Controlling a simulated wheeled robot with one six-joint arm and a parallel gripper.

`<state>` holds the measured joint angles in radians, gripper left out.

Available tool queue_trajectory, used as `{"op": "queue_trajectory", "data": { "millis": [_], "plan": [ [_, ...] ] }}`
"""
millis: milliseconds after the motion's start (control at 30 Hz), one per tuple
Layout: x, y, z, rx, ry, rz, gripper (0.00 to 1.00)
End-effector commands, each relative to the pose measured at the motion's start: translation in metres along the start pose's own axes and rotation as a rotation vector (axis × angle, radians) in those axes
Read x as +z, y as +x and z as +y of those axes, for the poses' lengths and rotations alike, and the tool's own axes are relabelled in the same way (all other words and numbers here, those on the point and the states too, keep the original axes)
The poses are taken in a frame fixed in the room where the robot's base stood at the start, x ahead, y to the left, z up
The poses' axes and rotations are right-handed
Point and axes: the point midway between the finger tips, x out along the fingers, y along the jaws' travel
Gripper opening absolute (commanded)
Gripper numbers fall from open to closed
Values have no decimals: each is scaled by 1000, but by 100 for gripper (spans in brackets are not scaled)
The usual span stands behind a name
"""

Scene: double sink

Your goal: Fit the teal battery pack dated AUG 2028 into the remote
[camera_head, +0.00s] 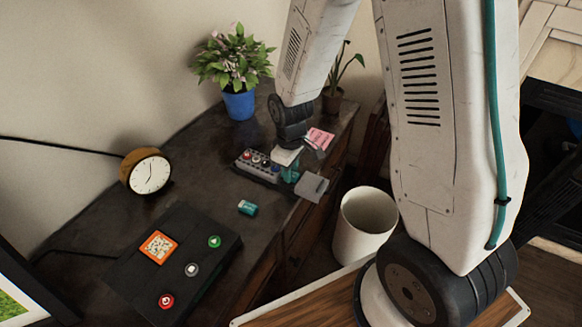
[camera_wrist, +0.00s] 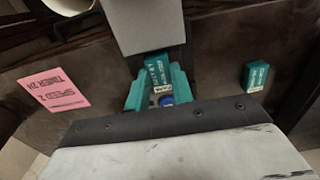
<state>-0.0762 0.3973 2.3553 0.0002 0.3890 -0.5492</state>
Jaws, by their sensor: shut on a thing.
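My gripper (camera_wrist: 160,86) has teal fingers and is shut on a teal battery pack (camera_wrist: 157,70), whose pale label is too small to read. A round blue spot shows between the fingers. In the head view my gripper (camera_head: 290,172) is low over the desk, between a grey device with coloured buttons (camera_head: 256,166) and a plain grey block (camera_head: 312,186). The block (camera_wrist: 145,25) is just beyond the held pack in the wrist view; I cannot tell whether they touch. I cannot tell which is the remote. A second teal pack (camera_head: 248,208) lies on the desk, also in the wrist view (camera_wrist: 257,76).
A pink note (camera_head: 320,138) lies behind my gripper. A black box (camera_head: 175,262) with buttons stands at the front left, a clock (camera_head: 147,172) at the left. Potted plants stand at the back. A white bin (camera_head: 364,225) stands off the desk's right edge.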

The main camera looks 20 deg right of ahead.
Motion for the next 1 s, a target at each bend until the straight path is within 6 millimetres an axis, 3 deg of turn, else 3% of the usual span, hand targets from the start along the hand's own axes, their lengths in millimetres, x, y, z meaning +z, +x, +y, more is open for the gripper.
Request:
{"op": "queue_trajectory", "data": {
  "millis": [267, 300, 400, 733, 1000],
  "plan": [
    [0, 7, 0, 0, 0, 0, 1],
    [0, 8, 0, 0, 0, 0, 26],
    [0, 7, 0, 0, 0, 1, 49],
    [0, 3, 0, 1, 0, 1, 49],
    [-1, -37, 0, 3, -1, 5, 49]
  ]
}}
